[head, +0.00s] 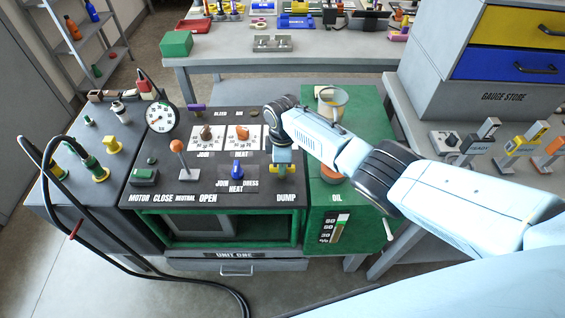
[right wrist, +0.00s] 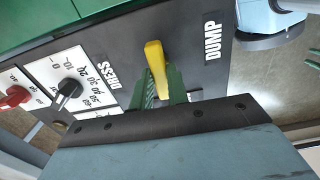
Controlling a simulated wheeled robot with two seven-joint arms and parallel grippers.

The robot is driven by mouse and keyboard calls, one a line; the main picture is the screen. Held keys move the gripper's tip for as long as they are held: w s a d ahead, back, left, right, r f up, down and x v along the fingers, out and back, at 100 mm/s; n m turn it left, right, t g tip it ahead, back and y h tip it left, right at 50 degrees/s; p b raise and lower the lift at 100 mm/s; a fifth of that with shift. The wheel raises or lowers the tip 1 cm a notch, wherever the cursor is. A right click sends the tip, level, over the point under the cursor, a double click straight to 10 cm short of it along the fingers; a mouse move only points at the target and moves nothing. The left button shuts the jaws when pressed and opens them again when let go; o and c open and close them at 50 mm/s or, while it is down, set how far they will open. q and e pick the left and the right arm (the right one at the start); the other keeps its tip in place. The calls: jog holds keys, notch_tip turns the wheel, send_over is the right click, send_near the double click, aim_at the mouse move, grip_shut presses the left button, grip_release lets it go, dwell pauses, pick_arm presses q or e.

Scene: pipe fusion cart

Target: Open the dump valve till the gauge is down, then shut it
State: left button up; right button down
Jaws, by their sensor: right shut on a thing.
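The dump valve has a yellow handle (head: 292,168) above the DUMP label (head: 286,197) on the dark panel. In the right wrist view the yellow handle (right wrist: 155,62) lies roughly along the line of the DUMP lettering. My right gripper (head: 282,168) reaches down over the valve and is shut on the handle; its grip is partly hidden by the gripper body. The round white pressure gauge (head: 160,117) stands at the panel's back left; its needle is too small to read surely. My left gripper is not in view.
An orange-knobbed lever (head: 178,147), a blue knob (head: 237,168) and two dial knobs share the panel. A green oil unit (head: 355,215) stands right of it. Black hoses (head: 60,205) loop at the left.

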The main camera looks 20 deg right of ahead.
dwell(0.6)
jog(key=c, duration=1.4)
grip_release()
jog(key=shift+o, duration=0.2)
jog(key=shift+r, duration=0.1)
notch_tip(320, 180, up, 13)
jog(key=p, duration=0.2)
jog(key=shift+p, duration=0.3)
jog(key=shift+r, duration=0.1)
